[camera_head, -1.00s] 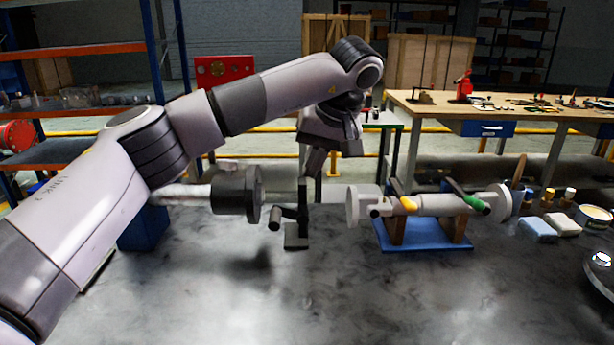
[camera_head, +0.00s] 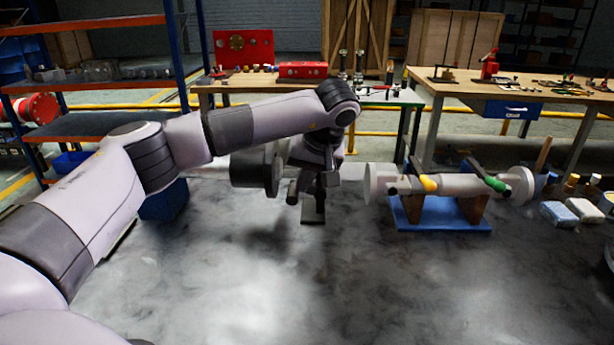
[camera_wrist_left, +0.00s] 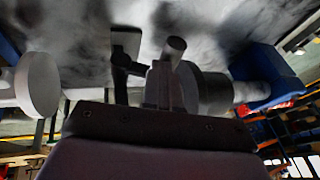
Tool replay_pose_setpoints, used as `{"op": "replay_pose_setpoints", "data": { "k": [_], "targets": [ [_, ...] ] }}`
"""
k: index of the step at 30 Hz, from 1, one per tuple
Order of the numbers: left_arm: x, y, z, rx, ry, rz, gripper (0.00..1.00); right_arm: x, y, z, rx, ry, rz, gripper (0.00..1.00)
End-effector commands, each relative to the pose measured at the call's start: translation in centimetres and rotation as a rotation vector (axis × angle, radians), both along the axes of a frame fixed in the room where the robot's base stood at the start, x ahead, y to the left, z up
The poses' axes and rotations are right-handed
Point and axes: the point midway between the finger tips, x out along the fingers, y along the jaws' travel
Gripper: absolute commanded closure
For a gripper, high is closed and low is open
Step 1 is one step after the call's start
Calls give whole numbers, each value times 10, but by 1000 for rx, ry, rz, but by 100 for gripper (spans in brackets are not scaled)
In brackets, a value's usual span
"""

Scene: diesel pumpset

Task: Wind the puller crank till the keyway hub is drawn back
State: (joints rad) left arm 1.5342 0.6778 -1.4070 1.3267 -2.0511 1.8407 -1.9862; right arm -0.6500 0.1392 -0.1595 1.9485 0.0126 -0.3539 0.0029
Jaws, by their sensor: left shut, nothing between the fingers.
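A dark round hub (camera_head: 257,170) sits on a shaft left of centre, partly covered by my left arm. Just right of it is a small dark puller-like fixture with a flat foot (camera_head: 313,214) and a stubby handle (camera_head: 291,192). The handle's round end (camera_wrist_left: 177,45) also shows in the left wrist view. My left gripper (camera_head: 320,188) is shut and empty, pointing down at this fixture. In the left wrist view its fingers (camera_wrist_left: 163,85) are close beside the handle; I cannot tell whether they touch. The crank's full shape and any keyway are hidden. My right gripper is out of view.
A grey flanged shaft (camera_head: 440,187) with yellow and green levers rests on a blue stand (camera_head: 440,217) to the right. Sponges (camera_head: 585,210) and bottles stand at the far right. The grey surface in front is clear. Workbenches stand behind.

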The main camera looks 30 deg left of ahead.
Motion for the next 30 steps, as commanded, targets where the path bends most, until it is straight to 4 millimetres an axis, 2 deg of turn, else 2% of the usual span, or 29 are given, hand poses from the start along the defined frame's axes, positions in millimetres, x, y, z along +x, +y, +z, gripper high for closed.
{"op": "replay_pose_setpoints", "data": {
  "k": [30],
  "targets": [
    [6,1,-2,-56,-31,2,100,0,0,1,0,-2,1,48]
  ]
}}
